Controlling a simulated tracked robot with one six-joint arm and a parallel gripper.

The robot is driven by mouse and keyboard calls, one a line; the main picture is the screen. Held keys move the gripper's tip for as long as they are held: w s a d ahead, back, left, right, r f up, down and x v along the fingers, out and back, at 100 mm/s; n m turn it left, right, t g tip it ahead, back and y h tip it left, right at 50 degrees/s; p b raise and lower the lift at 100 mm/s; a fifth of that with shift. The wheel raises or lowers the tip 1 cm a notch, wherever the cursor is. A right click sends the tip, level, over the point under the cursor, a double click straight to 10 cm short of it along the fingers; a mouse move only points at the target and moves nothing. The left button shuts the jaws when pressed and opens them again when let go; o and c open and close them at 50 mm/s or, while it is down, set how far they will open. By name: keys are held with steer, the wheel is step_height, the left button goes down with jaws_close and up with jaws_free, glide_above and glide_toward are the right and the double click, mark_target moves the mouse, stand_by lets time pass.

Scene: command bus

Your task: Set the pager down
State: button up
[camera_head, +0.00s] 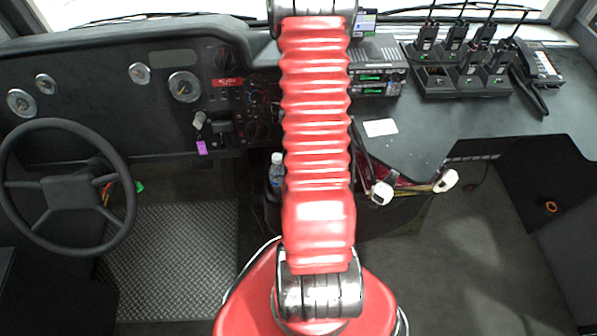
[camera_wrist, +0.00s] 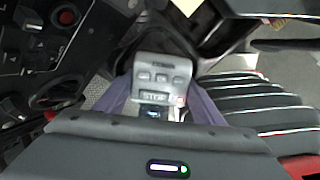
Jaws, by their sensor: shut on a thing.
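The pager (camera_wrist: 162,78) shows in the wrist view as a small grey device with a row of buttons and a dark strip below them. My gripper (camera_wrist: 160,103) is shut on it, with a purple-grey finger on each side. The gripper's body hides the pager's lower end. In the head view my red arm stands in front of the middle of the dashboard, and I cannot make out the gripper or the pager there.
A dark desk (camera_head: 430,148) has a pale card (camera_head: 380,127), radio units (camera_head: 378,78), handheld radios in a charger (camera_head: 465,82) and a phone (camera_head: 543,65). A bottle (camera_head: 277,172) stands below the dashboard (camera_head: 110,75). The steering wheel (camera_head: 68,190) is at left. Bare desk shows around the card.

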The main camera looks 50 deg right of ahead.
step_height(320, 180, down, 9)
steer(key=shift+r, duration=0.2)
stand_by(0.4)
steer(key=shift+f, duration=1.8)
steer(key=shift+f, duration=0.25)
steer(key=o, duration=1.3)
steer(key=shift+r, duration=0.1)
steer(key=shift+w+a+r, duration=0.15)
steer(key=shift+r, duration=3.3)
steer(key=shift+w+a+r, duration=0.1)
steer(key=shift+w+r, duration=0.05)
steer(key=shift+r, duration=3.25)
